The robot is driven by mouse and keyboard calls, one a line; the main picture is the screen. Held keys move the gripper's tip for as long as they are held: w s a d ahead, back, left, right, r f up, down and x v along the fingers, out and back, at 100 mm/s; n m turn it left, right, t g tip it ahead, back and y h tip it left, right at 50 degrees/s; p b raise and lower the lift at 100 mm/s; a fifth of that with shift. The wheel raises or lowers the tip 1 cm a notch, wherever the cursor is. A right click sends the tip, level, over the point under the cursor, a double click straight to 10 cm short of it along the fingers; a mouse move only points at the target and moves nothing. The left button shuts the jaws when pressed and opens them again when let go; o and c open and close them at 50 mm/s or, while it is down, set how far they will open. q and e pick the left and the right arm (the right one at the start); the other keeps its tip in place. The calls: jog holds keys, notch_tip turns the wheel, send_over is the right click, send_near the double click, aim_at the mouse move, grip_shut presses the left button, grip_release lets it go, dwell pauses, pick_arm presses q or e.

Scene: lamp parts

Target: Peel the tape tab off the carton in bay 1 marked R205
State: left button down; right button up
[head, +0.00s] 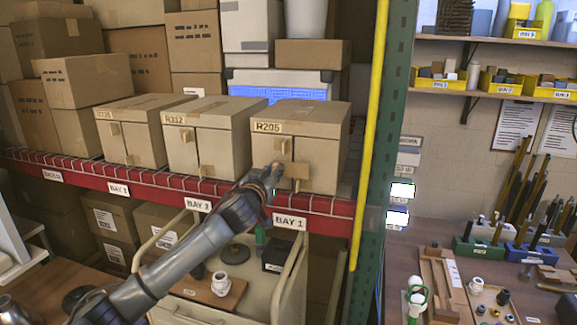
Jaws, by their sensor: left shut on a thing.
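The carton marked R205 (322,122) stands on the red-edged shelf above the BAY 1 label (289,222). A small tan tab (284,145) sits on its front, below the mark. A larger tan tape tab (298,171) shows lower on the front, beside my left gripper (275,175). My left gripper is at the carton's lower front and is shut on this lower tab; its fingers partly hide the contact. I cannot tell whether the tab is still stuck to the carton. My right gripper is not in view.
Carton R312 (208,119) stands left of R205, with another carton (136,117) beyond it. A yellow pole (369,130) and green upright (389,130) bound the shelf at right. A cart (205,310) with parts stands below.

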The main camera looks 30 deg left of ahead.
pick_arm(q)
jog(key=shift+s, duration=0.1)
jog(key=shift+b+v, duration=0.4)
jog(key=shift+v, duration=2.55)
jog(key=s+d+f+m+h+b, duration=0.15)
jog(key=s+d+f+b, duration=0.35)
jog(key=d+f, duration=0.5)
jog(key=s+d+f+m+h+b, duration=0.1)
jog(key=s+d+f+h+b, duration=0.2)
jog(key=s+d+f, duration=0.7)
jog(key=s+d+f+b, duration=0.2)
jog(key=s+f, duration=0.2)
jog(key=f, duration=0.2)
jog(key=shift+d+f+t+b, duration=0.15)
jog(key=shift+d+t+b, duration=0.15)
jog(key=shift+d+b, duration=0.1)
